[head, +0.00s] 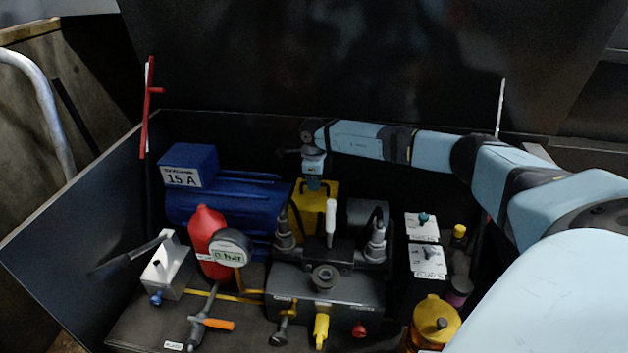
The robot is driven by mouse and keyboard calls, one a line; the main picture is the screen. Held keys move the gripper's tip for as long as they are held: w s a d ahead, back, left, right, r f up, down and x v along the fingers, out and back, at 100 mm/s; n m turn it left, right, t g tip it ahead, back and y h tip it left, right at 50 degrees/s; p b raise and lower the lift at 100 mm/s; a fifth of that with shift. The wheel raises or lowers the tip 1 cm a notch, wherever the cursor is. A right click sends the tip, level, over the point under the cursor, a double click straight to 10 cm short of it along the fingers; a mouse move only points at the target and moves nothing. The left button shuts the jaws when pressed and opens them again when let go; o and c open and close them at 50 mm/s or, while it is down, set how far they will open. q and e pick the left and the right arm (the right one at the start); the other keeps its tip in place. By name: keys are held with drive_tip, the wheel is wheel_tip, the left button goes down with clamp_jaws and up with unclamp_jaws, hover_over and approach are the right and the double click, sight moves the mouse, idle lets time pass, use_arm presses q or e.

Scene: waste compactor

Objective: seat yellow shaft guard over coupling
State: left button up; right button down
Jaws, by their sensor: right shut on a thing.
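The yellow shaft guard (326,199) is between the blue motor (232,208) and a dark grey cylindrical body (362,213), behind the manifold fittings. My right gripper (314,184) comes down from above and is shut on the top of the guard. The coupling is hidden, and so is the guard's lower edge. I cannot tell whether the guard rests on anything. My left gripper is not in view.
A grey valve block (325,292) with upright fittings stands in front of the guard. A red bottle (207,236), a pressure gauge (232,249) and a hand pump (166,266) are at left. Labelled white boxes (427,260) and a yellow-capped filter (436,318) are at right. Dark panels enclose the unit.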

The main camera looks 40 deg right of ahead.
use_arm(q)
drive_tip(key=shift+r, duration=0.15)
use_arm(e)
drive_tip(key=c, duration=1.1)
unclamp_jaws()
drive_tip(key=shift+f, duration=0.15)
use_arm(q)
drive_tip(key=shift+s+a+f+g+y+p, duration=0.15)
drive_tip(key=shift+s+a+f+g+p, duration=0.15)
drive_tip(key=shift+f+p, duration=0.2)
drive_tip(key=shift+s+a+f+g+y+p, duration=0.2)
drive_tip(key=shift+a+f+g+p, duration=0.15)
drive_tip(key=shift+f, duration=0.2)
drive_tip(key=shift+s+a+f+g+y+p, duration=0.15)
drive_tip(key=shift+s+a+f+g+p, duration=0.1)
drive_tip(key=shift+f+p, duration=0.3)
use_arm(e)
wheel_tip(320, 180, up, 14)
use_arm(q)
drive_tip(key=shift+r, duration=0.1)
